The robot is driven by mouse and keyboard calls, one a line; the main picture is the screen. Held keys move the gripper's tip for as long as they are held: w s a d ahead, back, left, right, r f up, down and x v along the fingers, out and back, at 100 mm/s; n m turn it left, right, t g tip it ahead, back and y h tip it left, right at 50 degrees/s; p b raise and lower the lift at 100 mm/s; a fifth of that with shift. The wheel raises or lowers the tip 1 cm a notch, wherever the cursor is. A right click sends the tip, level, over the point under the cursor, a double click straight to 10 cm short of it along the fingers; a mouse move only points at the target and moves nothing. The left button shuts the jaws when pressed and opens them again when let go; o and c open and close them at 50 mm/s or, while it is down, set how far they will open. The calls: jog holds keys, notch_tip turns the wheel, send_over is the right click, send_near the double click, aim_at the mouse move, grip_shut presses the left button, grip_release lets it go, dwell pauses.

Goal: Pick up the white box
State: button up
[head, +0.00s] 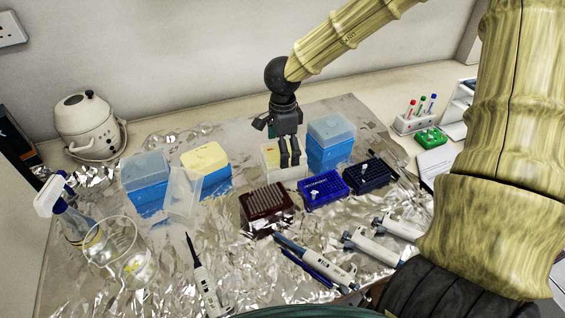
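The white box (271,158) stands on the foil-covered bench near the middle. It has a pale yellowish top and is partly hidden behind my gripper. My gripper (289,162) points down in front of or over the box's right part. Its dark fingers look close together with a narrow gap between them. I cannot tell whether they touch the box or hold any of it.
A blue box with a clear lid (330,142) stands close on the right. A yellow-topped blue box (207,170) and another blue box (146,184) stand left. Dark red (266,206), blue (324,188) and navy (370,174) racks sit in front.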

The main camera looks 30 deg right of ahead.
jog(key=shift+s+d+f, duration=0.15)
jog(key=shift+f, duration=0.25)
jog(key=shift+f+p, duration=0.3)
jog(key=shift+f, duration=0.4)
jog(key=shift+w+f, duration=0.15)
jog(key=shift+f, duration=0.85)
jog(key=shift+w+f, duration=0.15)
jog(key=shift+f, duration=0.8)
jog(key=shift+s, duration=0.1)
jog(key=c, duration=1)
